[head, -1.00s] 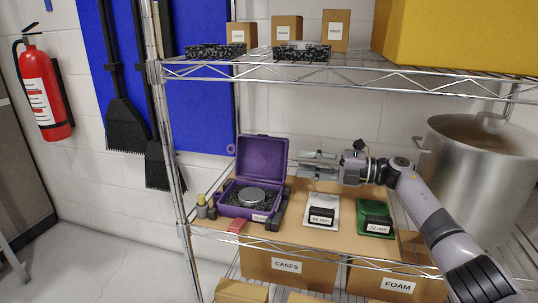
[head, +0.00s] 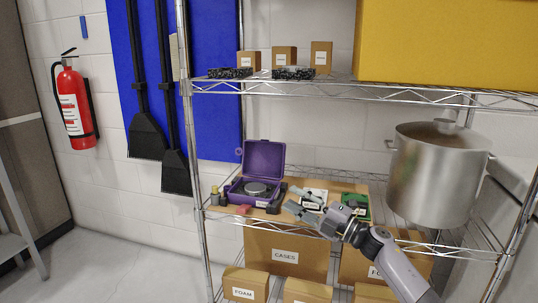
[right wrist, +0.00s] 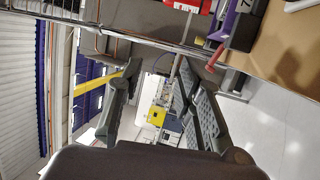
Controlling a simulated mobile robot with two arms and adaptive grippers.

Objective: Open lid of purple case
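The purple case (head: 265,158) sits on the middle shelf in the head view, its lid standing upright at the back. A round grey disc (head: 256,188) lies in dark foam inside it. My right gripper (head: 299,206) is in front of the shelf, right of the case and apart from it. Its two fingers are spread with nothing between them. In the right wrist view the gripper (right wrist: 160,95) also shows open and empty. A purple edge of the case (right wrist: 224,22) shows there at the top right. My left gripper is not in view.
A large steel pot (head: 430,175) stands at the right. A wire shelf (head: 330,92) with small boxes is above.

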